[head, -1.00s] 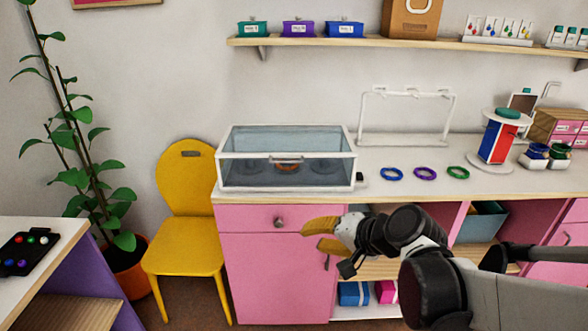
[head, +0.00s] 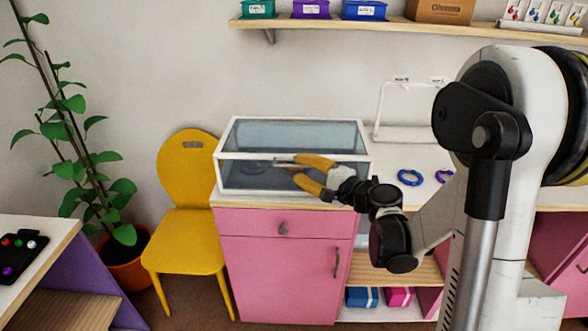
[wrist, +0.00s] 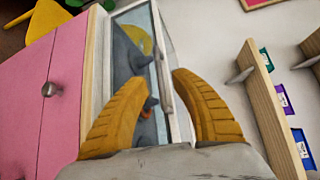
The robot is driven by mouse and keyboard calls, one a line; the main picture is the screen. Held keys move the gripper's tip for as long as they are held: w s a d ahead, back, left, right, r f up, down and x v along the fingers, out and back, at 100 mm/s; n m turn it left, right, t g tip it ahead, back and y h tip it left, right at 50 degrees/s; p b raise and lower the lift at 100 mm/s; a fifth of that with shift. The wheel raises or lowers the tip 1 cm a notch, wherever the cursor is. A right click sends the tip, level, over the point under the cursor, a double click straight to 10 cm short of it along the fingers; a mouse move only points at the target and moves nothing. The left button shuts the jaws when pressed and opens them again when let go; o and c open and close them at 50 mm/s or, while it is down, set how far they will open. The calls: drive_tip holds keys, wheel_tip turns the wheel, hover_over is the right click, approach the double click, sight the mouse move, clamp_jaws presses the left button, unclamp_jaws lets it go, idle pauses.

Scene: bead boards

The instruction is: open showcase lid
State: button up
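The showcase (head: 240,178) is a glass box with a white frame on the light counter top. Its glass lid (head: 300,133) lies flat and looks closed. My gripper (head: 287,168) has yellow fingers spread apart and stands at the upper front edge of the showcase, with nothing held. In the wrist view my open gripper (wrist: 159,82) has one finger on each side of the white front frame and a small pale bar, perhaps the lid handle (wrist: 161,70). I cannot tell whether the fingers touch it. The ring display inside is partly hidden.
A pink cabinet (head: 262,265) stands under the showcase, with a yellow chair (head: 185,225) to its left. Blue (head: 410,177) and purple rings lie on the counter to the right. A wall shelf (head: 300,23) with small boxes hangs above; the wall between is bare.

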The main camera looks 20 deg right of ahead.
drive_tip(key=shift+x, duration=1.4)
clamp_jaws()
drive_tip(key=shift+r, duration=0.15)
